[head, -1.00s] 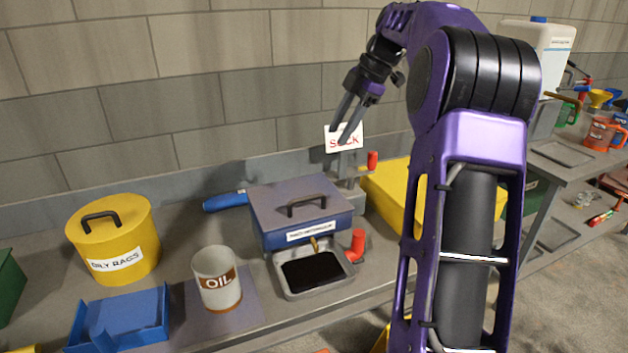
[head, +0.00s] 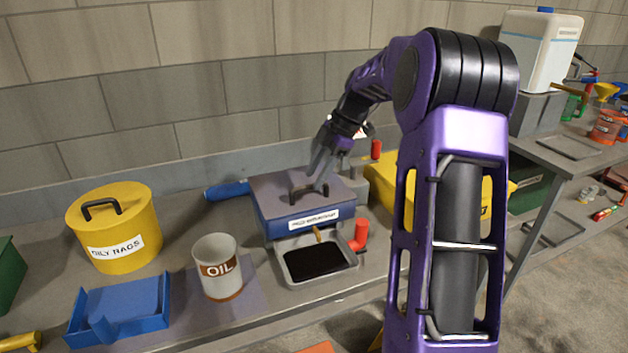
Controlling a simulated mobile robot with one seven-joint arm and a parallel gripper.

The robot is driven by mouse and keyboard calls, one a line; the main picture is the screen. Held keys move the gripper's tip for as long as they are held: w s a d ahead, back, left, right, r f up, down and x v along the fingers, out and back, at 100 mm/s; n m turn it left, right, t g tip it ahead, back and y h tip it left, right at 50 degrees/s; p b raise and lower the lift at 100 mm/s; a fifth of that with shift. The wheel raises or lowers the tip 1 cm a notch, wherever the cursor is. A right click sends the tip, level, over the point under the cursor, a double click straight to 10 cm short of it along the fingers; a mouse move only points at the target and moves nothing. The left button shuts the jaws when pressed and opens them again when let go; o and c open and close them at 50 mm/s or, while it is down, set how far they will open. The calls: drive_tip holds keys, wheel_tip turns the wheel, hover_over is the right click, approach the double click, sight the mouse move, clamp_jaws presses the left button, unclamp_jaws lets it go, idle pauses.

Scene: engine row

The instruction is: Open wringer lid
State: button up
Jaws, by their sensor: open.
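The wringer is a blue box (head: 282,229) with a white label on its front, standing on the grey bench. Its flat grey-purple lid (head: 272,193) lies closed on top and carries a dark bar handle (head: 301,196). My gripper (head: 318,185) is open and points down at the lid, its fingers at the handle's right part. I cannot tell whether the fingers touch the handle or stand around it. My gripper hides part of the handle and the lid's back right.
A grey tray (head: 346,262) with dark contents and a red-handled part (head: 360,236) sit in front of the wringer. A blue handle (head: 226,190) juts left. An oil can (head: 218,268), yellow rag bin (head: 115,228) and blue dustpan-like tray (head: 120,310) stand left.

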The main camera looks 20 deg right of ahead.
drive_tip(key=shift+x, duration=0.8)
clamp_jaws()
idle(0.9)
